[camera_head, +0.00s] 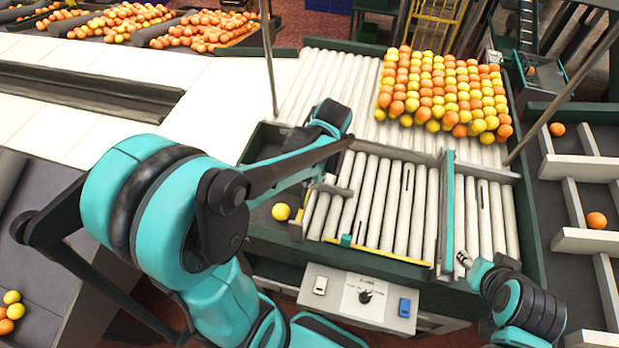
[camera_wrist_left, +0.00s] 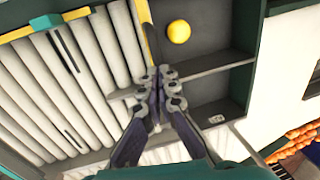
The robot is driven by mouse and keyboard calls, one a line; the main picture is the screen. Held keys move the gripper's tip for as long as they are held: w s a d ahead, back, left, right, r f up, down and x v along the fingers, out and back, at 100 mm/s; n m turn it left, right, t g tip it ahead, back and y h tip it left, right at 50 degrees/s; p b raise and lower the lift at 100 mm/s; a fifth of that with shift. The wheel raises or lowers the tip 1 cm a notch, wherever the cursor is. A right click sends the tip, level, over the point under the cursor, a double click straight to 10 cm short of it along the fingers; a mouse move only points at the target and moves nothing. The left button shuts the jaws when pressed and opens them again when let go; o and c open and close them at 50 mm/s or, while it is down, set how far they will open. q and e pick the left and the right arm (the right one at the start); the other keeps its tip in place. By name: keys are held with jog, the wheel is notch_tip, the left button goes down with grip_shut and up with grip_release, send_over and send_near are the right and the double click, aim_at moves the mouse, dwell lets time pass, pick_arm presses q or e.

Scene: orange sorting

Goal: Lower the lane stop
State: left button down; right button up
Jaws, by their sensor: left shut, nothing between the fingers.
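The roller lane (camera_head: 385,205) holds no fruit in its front part. A short grey bar (camera_head: 339,190) lies over its left edge; it also shows left of the fingers in the left wrist view (camera_wrist_left: 122,95). I cannot tell for certain which part is the lane stop. A teal bar (camera_head: 447,210) runs along the lane's right side. My left gripper (camera_head: 318,186) is shut and empty, pointing down beside the grey bar; its fingers show close together in the left wrist view (camera_wrist_left: 157,75). My right gripper (camera_head: 463,259) is near the teal bar's front end, its opening unclear.
Orange and yellow fruit (camera_head: 440,90) fills the rear rollers. A yellow fruit (camera_head: 281,212) lies in the dark bin left of the lane, also in the wrist view (camera_wrist_left: 179,31). A control box (camera_head: 358,297) with a knob and switches stands in front. Divided trays (camera_head: 590,170) are right.

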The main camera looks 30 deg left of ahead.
aim_at(309, 197)
pick_arm(q)
notch_tip(309, 197, down, 8)
jog(key=b, duration=0.6)
jog(key=shift+r, duration=0.15)
jog(key=shift+s, duration=0.1)
jog(key=shift+s+d, duration=0.1)
jog(key=shift+d, duration=0.05)
